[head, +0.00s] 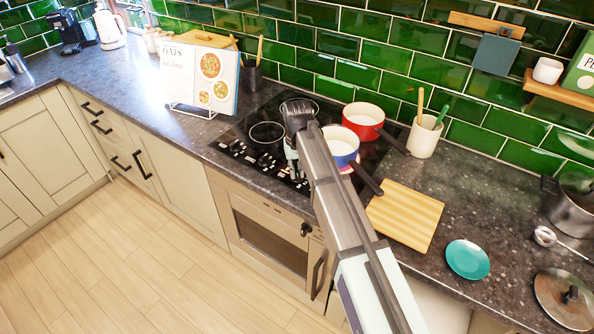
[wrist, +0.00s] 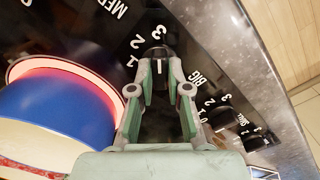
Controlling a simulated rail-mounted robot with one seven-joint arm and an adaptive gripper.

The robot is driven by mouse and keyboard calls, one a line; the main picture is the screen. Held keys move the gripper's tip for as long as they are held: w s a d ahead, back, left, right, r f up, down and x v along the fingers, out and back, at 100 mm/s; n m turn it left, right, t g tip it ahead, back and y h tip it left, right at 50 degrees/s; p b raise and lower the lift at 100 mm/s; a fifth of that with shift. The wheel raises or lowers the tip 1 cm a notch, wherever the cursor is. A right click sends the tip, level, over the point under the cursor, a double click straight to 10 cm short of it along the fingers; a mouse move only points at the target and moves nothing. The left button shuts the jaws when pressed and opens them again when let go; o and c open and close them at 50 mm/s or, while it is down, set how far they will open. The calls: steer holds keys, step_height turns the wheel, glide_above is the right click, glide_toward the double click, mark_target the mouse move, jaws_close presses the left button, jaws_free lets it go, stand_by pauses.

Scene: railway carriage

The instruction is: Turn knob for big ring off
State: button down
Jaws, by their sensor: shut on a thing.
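The black hob control panel shows in the wrist view with several knobs. My gripper (wrist: 160,62) is shut on a black knob (wrist: 157,55) with a white line on its top. Numbers 1, 2, 3 lie to its left. A "BIG" label (wrist: 197,78) is just right of my fingers, near another knob (wrist: 221,116). I cannot tell for certain which ring the held knob belongs to. A blue pot (wrist: 62,112) stands over a glowing pink-red ring (wrist: 95,74). In the head view my gripper (head: 293,168) is at the hob's front edge, and my arm partly hides the knobs.
The blue pot (head: 341,151) and a red pot (head: 363,114) stand right of my arm, handles pointing right. A wooden board (head: 405,216), a teal plate (head: 467,259) and a utensil cup (head: 424,137) are farther right. A cookbook (head: 199,82) stands left of the hob.

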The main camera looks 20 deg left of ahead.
steer(key=shift+n, duration=0.3)
steer(key=n, duration=0.6)
steer(key=shift+b, duration=0.3)
steer(key=n, duration=0.6)
steer(key=shift+n, duration=0.3)
steer(key=n, duration=0.3)
steer(key=shift+n+b, duration=0.3)
steer(key=n, duration=0.3)
steer(key=shift+n, duration=0.3)
steer(key=n, duration=0.6)
steer(key=shift+n, duration=0.4)
